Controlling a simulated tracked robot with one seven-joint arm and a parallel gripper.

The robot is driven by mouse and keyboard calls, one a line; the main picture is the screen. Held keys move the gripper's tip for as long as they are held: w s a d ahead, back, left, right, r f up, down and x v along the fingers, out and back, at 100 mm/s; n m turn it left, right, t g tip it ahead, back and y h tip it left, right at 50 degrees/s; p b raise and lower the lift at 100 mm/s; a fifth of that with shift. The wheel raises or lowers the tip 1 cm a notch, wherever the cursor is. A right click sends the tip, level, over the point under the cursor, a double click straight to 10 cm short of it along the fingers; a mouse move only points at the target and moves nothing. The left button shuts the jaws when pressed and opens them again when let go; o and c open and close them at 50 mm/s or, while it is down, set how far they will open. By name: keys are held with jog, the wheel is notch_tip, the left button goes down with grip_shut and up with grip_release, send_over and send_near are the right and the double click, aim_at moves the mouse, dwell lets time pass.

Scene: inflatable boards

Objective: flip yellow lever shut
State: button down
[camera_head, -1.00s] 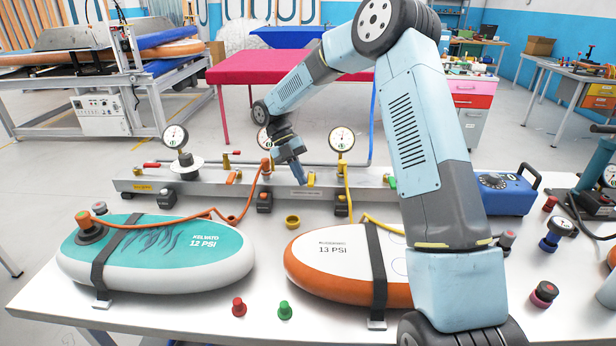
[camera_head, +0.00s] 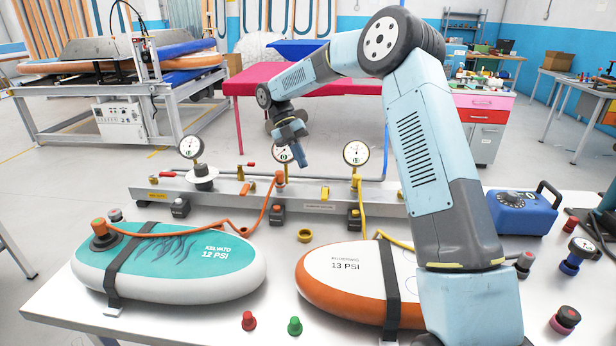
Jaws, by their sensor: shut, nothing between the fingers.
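The yellow lever (camera_head: 325,193) is on the long grey manifold bar (camera_head: 215,196), between the middle and right gauges. Its handle looks upright, short and small in the view. My gripper (camera_head: 304,161) is shut and empty. It hangs above and slightly left of the yellow lever, apart from it, with its fingers pointing down. It partly covers the middle gauge (camera_head: 281,153).
Left gauge (camera_head: 190,147) and right gauge (camera_head: 356,153) rise from the bar. An orange hose (camera_head: 268,208) and a yellow hose (camera_head: 363,215) run to the teal board (camera_head: 185,262) and the orange-white board (camera_head: 340,285). A blue box (camera_head: 522,213) stands right.

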jog(key=v, duration=0.4)
dwell(0.3)
jog(key=s+d+r+m+t+y, duration=0.1)
jog(key=s+d+r+m+t, duration=0.3)
jog(key=s+r+m, duration=0.5)
jog(key=s+d+r+m+t+y, duration=0.1)
jog(key=s+d+r+m, duration=0.45)
jog(key=s+m, duration=0.35)
jog(key=s+d+f+m+t+y, duration=0.1)
jog(key=s+d+m+t, duration=0.2)
jog(key=s+m, duration=0.5)
jog(key=s+d+f+m+t+y, duration=0.1)
jog(key=s+d+m+t, duration=0.2)
jog(key=s, duration=1)
jog(key=shift+s+d+f+m+t, duration=0.3)
jog(key=shift+d+m, duration=1.55)
jog(key=shift+m, duration=0.65)
